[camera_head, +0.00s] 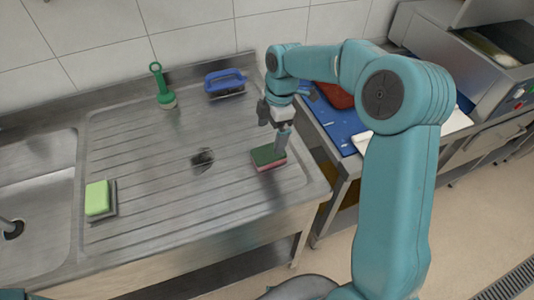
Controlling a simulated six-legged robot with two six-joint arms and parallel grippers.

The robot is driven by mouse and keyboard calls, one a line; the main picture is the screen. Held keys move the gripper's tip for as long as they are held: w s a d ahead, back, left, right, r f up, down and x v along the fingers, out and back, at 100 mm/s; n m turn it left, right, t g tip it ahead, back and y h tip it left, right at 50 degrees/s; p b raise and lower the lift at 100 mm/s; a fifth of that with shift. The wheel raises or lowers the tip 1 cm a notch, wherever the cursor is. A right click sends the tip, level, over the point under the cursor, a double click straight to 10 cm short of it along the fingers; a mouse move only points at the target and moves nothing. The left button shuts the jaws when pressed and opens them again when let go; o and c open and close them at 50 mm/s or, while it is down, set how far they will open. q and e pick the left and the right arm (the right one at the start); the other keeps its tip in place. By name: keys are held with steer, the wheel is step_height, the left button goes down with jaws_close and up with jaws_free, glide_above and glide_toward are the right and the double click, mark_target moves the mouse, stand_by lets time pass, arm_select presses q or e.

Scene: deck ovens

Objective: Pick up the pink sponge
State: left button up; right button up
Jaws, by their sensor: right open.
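The pink sponge (271,166) lies on the ribbed steel drainboard (140,205) near its right edge. It has a dark green top and a pink lower layer. My right gripper (282,140) is open and points down, directly over the sponge's right part. Its fingertip overlaps the sponge in the picture, and I cannot tell whether it touches. My left gripper is not in view.
A green sponge (97,198) lies on the drainboard's left side, near the sink basin (35,190). A green brush (165,95) and a blue-handled brush (226,80) are at the back. A blue board (338,122) lies on the table to the right.

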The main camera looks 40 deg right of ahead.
mark_target(269, 153)
steer(key=shift+a+f, duration=0.1)
steer(key=shift+f, duration=0.55)
steer(key=shift+s+f, duration=0.25)
steer(key=shift+f, duration=0.25)
steer(key=f, duration=0.2)
steer(key=f+p, duration=0.1)
steer(key=f, duration=0.1)
steer(key=shift+w+a, duration=0.15)
steer(key=shift+a, duration=0.05)
steer(key=shift+f+p, duration=0.3)
steer(key=shift+f, duration=0.15)
steer(key=c, duration=1)
steer(key=shift+c, duration=0.5)
